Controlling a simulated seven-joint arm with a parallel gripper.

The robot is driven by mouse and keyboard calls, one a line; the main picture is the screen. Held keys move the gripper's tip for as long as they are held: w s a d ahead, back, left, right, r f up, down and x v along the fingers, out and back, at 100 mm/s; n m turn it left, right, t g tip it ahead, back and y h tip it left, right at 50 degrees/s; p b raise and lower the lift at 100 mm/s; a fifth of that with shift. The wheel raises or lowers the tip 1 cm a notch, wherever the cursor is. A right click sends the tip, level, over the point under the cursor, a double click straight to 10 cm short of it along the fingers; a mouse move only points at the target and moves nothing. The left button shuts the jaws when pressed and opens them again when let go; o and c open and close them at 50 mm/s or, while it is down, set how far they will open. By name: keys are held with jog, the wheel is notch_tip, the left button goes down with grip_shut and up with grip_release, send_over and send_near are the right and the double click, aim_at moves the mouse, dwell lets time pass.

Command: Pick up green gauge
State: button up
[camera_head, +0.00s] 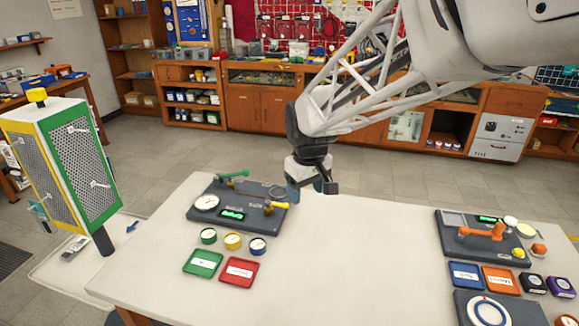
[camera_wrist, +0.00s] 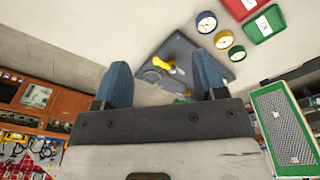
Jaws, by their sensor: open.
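The green gauge (camera_head: 208,236), small and round with a white face, lies on the table (camera_head: 350,260) in front of the left test board, left of the yellow gauge (camera_head: 232,241) and blue gauge (camera_head: 258,246). In the wrist view the green gauge (camera_wrist: 237,53) is at the upper right. My gripper (camera_head: 312,188) is open and empty, above the table's back edge, behind and right of the green gauge and apart from it. Its blue fingers also show in the wrist view (camera_wrist: 161,76), spread apart with the board beyond them.
A green tray (camera_head: 203,264) and a red tray (camera_head: 239,272) lie in front of the gauges. The dark left board (camera_head: 222,213) carries a white dial, a green valve handle and a display. A perforated tower (camera_head: 75,165) stands at the left. The table's middle is clear.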

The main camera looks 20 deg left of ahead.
jog(key=w+a+f+n, duration=0.1)
jog(key=a+f+n, duration=0.15)
jog(key=a, duration=0.55)
jog(key=w+a+f+n, duration=0.1)
jog(key=a+f, duration=0.3)
jog(key=a, duration=0.3)
jog(key=n, duration=0.3)
send_over(208, 232)
jog(key=shift+g, duration=0.4)
notch_tip(208, 232, down, 8)
jog(key=shift+r, duration=0.2)
jog(key=shift+d+f, duration=0.1)
jog(key=shift+f, duration=1.2)
jog(key=shift+f, duration=0.1)
jog(key=shift+f, duration=2.55)
jog(key=shift+c, duration=0.3)
